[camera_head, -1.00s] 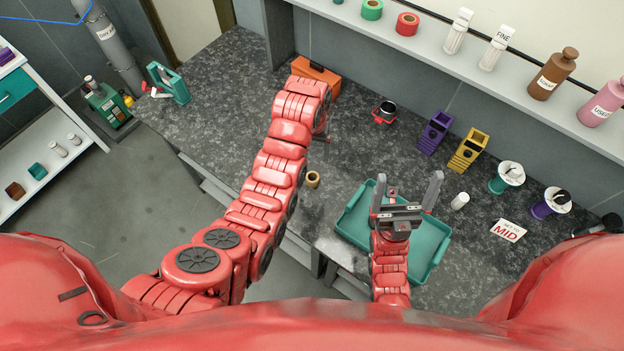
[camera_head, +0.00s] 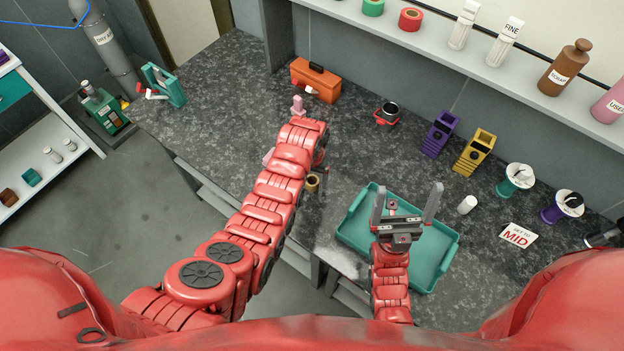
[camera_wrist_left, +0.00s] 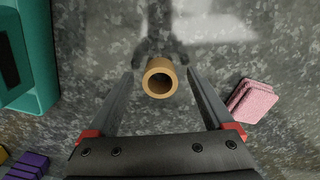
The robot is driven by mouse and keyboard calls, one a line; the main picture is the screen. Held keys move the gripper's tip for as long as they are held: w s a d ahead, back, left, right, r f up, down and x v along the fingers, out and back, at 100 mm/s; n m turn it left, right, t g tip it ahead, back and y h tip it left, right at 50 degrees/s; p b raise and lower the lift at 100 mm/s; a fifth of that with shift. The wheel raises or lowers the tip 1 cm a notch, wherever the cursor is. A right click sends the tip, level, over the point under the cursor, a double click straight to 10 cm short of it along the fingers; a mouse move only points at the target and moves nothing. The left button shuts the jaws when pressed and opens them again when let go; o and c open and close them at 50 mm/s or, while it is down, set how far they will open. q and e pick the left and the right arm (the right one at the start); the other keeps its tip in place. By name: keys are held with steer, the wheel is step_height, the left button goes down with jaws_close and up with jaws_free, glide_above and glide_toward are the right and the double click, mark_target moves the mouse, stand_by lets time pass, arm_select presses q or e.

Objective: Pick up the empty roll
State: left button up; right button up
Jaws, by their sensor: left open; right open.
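The empty roll (camera_head: 312,183) is a small tan tube standing upright on the dark speckled worktop, left of the teal tray. In the left wrist view the roll (camera_wrist_left: 160,78) shows its open top between the tips of my left gripper (camera_wrist_left: 159,74), with a gap on each side. The left gripper is open and empty. In the head view my left gripper (camera_head: 322,168) is beside the roll, partly hidden by its arm; its height above the worktop is unclear. My right gripper (camera_head: 407,205) is open and empty above the teal tray.
The teal tray (camera_head: 446,262) lies close right of the roll. Pink pieces (camera_head: 298,106) lie near the left arm, with a pink stack (camera_wrist_left: 252,100) beside the left gripper. An orange toolbox (camera_head: 316,80), purple holder (camera_head: 440,134) and yellow holder (camera_head: 474,152) stand further back.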

arm_select(q)
steer(key=shift+f, duration=0.65)
jaws_close()
steer(key=shift+r, duration=0.1)
